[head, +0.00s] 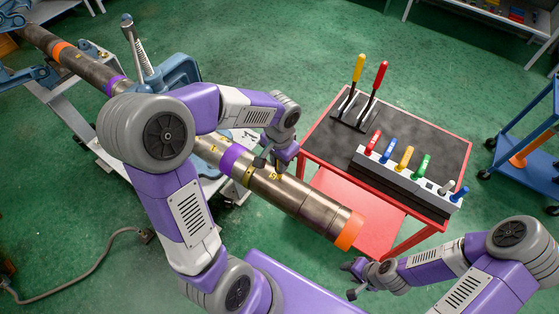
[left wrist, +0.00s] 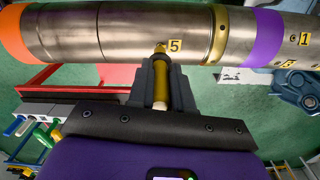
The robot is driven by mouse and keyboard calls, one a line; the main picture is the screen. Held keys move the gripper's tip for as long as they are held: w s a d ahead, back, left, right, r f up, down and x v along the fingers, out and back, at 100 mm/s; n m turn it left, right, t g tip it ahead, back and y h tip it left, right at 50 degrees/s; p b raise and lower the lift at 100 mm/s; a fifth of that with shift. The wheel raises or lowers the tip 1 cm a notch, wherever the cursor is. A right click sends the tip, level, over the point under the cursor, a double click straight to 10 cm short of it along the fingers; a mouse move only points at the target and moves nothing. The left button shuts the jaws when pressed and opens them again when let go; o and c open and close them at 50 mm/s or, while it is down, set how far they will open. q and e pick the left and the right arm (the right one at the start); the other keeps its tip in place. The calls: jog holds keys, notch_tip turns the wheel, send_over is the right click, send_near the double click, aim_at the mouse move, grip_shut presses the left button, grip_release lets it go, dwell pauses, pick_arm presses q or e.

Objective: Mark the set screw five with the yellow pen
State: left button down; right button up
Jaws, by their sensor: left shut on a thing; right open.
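The pipe (head: 300,195) lies slanting, with an orange end and purple bands. In the left wrist view (left wrist: 150,30) a label "5" (left wrist: 174,45) sits beside set screw five (left wrist: 160,47). My left gripper (head: 277,166) is at the pipe's upper side; in its wrist view the jaws (left wrist: 161,80) are shut on a yellow pen (left wrist: 160,88) with a pale rear end. The pen points at the screw, at or very close to it; contact and any mark cannot be told.
A red cart (head: 318,153) with a dark top stands right of the pipe. It carries a rack (head: 400,182) of coloured handles, including a yellow one (head: 404,157), and a stand with yellow and red-handled tools (head: 366,95). A blue vise (head: 178,75) holds the pipe at upper left.

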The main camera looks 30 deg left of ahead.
pick_arm(q)
jog(key=shift+r+p, duration=2.1)
jog(key=shift+r, duration=0.4)
